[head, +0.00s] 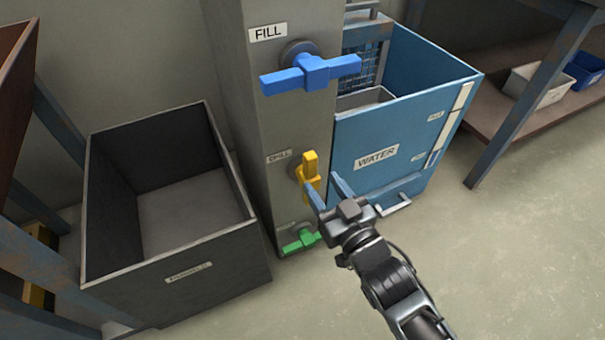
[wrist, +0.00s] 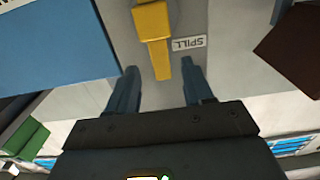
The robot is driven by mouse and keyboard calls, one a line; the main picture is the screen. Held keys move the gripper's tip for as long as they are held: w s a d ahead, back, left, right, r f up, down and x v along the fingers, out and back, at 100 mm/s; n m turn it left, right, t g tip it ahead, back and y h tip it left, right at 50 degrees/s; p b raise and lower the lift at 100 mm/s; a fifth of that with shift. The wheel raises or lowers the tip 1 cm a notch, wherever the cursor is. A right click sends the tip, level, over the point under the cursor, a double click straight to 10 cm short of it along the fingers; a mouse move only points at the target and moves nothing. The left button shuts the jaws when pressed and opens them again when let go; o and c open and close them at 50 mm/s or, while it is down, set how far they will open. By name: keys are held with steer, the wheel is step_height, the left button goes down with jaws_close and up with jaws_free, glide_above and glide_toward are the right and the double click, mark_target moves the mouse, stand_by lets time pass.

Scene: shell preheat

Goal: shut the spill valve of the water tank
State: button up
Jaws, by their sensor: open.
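The spill valve is a yellow handle (head: 309,171) on the grey column (head: 290,130), beside a small label. In the head view the handle stands roughly upright, along the column. In the wrist view the yellow handle (wrist: 154,35) points toward my gripper, next to the SPILL label (wrist: 188,43). My gripper (head: 327,192) is open just in front of the handle's lower end. In the wrist view the fingers (wrist: 158,78) stand to either side of the handle's tip, apart from it as far as I can see. The blue water tank (head: 400,135), labelled WATER, stands right of the column.
A blue FILL valve (head: 311,73) sits higher on the column, with its handle crosswise. A green valve (head: 301,240) sits low on the column. A dark open bin (head: 180,270) stands at the left. A shelf (head: 500,100) is at the right. The floor in front is clear.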

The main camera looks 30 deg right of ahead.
mark_target(313, 171)
steer(key=w+b, duration=0.1)
steer(key=w, duration=0.5)
steer(key=shift+w, duration=0.35)
steer(key=shift+c, duration=0.2)
jaws_close()
